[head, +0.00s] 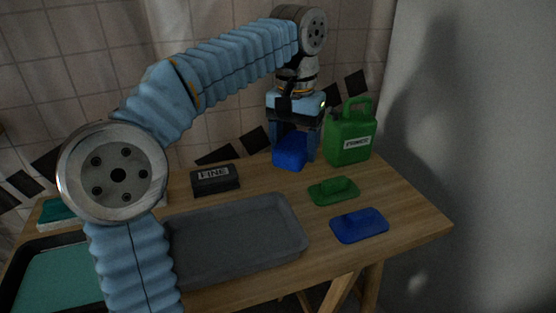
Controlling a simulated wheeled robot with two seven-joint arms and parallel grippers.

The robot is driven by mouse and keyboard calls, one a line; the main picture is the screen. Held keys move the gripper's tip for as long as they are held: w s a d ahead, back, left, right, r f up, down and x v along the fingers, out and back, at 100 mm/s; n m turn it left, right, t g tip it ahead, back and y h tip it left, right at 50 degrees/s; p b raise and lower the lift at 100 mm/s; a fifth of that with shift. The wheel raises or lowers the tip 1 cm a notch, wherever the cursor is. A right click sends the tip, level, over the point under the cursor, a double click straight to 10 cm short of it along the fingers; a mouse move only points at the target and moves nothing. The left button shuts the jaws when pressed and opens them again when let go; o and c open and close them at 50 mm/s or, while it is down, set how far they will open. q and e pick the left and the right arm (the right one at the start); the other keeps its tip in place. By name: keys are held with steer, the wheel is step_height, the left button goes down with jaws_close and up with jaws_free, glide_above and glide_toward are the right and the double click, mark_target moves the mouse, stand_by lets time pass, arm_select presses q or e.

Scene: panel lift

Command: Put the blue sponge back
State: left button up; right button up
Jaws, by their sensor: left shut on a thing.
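My left gripper (297,152) reaches down from above at the back right of the wooden table. It is shut on the blue sponge (289,153), a plain blue block between its fingers. I cannot tell whether the sponge touches the table top. A flat blue pad (358,226) lies empty near the table's front right. My right gripper is not in view.
A green jug (350,137) stands close to the right of my left gripper. A black block labelled FINE (215,180) lies to the left. A grey tray (290,235) fills the front middle. A dark tray (18,272) with teal content is at the left, partly behind my arm.

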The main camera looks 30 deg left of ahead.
arm_select(q)
glide_toward(277, 173)
steer(key=s+d+r, duration=0.2)
steer(key=s+d, duration=0.1)
steer(key=f, duration=0.1)
steer(key=w+a+f, duration=0.2)
steer(key=shift+w+a+f, duration=0.1)
steer(key=shift+f, duration=0.25)
steer(key=shift+w+a+f, duration=0.2)
steer(key=shift+f, duration=0.15)
step_height(277, 173, down, 4)
steer(key=shift+w+a+r+b, duration=0.15)
steer(key=shift+b, duration=0.15)
steer(key=o, duration=1.1)
steer(key=shift+c, duration=0.2)
